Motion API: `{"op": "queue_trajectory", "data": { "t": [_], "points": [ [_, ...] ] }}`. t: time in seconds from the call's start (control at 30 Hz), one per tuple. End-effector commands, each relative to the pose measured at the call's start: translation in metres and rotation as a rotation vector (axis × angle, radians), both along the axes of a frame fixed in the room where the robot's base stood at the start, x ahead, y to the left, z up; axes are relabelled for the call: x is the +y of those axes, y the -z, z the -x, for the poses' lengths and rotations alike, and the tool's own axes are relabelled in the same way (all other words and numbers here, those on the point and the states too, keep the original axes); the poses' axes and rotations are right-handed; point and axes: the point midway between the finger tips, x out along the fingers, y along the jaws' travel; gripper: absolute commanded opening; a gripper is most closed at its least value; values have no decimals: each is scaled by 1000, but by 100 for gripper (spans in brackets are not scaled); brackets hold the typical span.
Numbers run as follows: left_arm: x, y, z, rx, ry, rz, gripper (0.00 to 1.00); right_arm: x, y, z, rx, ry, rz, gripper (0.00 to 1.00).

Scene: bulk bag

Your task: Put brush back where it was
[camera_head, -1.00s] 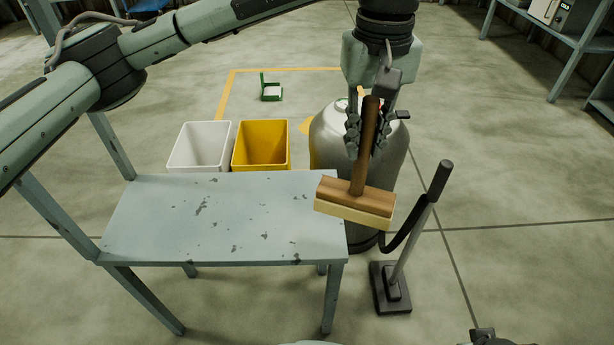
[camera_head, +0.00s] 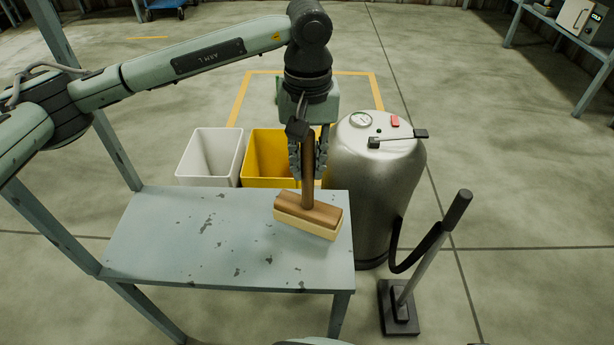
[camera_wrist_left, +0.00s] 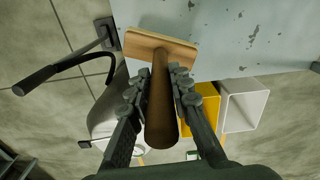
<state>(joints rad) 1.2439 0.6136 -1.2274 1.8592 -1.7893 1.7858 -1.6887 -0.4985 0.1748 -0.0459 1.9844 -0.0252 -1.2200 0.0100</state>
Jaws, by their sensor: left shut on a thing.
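The brush (camera_head: 308,208) has a brown wooden handle and a block head with pale bristles. My left gripper (camera_head: 307,160) is shut on its handle and holds it upright, bristles down, at the right end of the grey table (camera_head: 180,240). I cannot tell whether the bristles touch the tabletop. In the left wrist view, the brush (camera_wrist_left: 160,90) runs between the fingers of my left gripper (camera_wrist_left: 158,85), with its head against the table's edge area. My right gripper is not in view.
A metal tank (camera_head: 372,190) with a gauge stands right of the table. A black-handled tool (camera_head: 425,265) stands on the floor in front of it. A white bin (camera_head: 212,158) and a yellow bin (camera_head: 265,158) stand behind the table. Most of the tabletop is clear.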

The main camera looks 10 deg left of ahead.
Motion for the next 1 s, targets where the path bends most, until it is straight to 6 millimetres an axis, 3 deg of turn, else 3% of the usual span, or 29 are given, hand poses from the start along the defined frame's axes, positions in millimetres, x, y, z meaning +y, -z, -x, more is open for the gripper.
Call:
{"op": "queue_trajectory", "data": {
  "t": [0.23,0.37,0.67,0.83,0.87,1.0],
  "points": [
    [2,23,1,3,2,0,0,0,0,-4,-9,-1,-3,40],
    [2,39,0,1,1,1,0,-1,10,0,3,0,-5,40],
    [1,42,0,-1,2,1,0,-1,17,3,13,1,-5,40],
    [1,43,0,-1,2,1,0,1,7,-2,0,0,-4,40],
    [1,43,0,0,2,0,23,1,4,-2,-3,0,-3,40],
    [2,43,0,0,2,0,40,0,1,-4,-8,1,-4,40]
  ]
}}
